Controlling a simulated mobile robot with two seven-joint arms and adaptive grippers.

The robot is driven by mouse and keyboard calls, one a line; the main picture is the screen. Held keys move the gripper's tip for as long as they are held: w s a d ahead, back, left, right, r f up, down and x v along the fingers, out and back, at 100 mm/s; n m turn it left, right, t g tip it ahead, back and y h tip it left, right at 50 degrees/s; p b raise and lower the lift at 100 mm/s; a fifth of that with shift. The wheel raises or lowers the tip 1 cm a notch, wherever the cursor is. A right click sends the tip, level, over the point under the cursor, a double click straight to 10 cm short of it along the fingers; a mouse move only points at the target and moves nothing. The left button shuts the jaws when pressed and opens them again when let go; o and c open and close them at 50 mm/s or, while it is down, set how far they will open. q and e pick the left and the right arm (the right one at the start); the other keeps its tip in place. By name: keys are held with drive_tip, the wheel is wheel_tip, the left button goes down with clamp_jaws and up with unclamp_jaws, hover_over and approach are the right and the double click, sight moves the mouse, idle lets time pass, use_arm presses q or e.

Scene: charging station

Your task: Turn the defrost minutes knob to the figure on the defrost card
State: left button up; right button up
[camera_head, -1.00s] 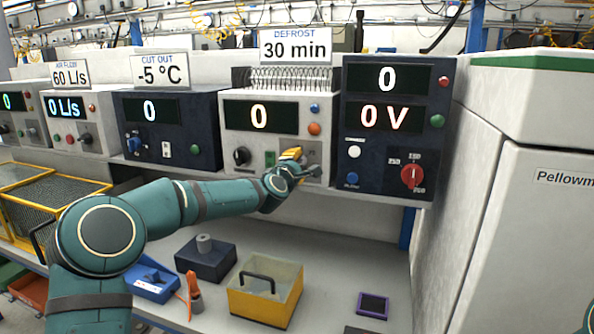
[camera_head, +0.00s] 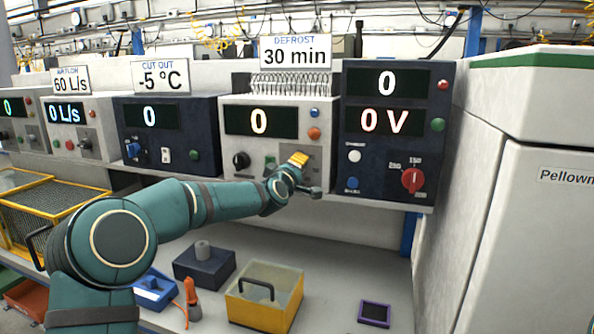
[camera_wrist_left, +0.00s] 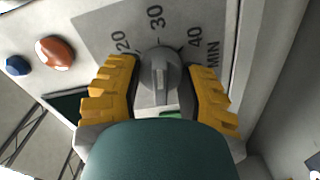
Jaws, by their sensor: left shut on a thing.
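The defrost card (camera_head: 295,52) reads 30 min and stands on top of the white defrost unit (camera_head: 231,141), whose display (camera_head: 260,121) shows 0. In the left wrist view the grey defrost minutes knob (camera_wrist_left: 160,72) sits on a grey scale plate (camera_wrist_left: 100,27) marked 20, 30, 40 and MIN. My left gripper (camera_head: 299,159) is at the lower right of that unit. Its yellow fingers are shut on the knob, one each side, in the left wrist view (camera_wrist_left: 159,80). In the head view the gripper hides the knob. I cannot tell which figure the knob points to. My right gripper is not in view.
A black knob (camera_head: 241,160) and an orange button (camera_head: 314,134) are on the same front. The dark unit (camera_head: 377,155) to the right has a red knob (camera_head: 412,180). A yellow box (camera_head: 243,307) and other items lie on the bench below.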

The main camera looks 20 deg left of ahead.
use_arm(q)
drive_tip(key=shift+a+r, duration=0.1)
drive_tip(key=shift+r, duration=0.05)
drive_tip(key=o, duration=1.2)
drive_tip(key=s, duration=1.2)
drive_tip(key=shift+a, duration=0.2)
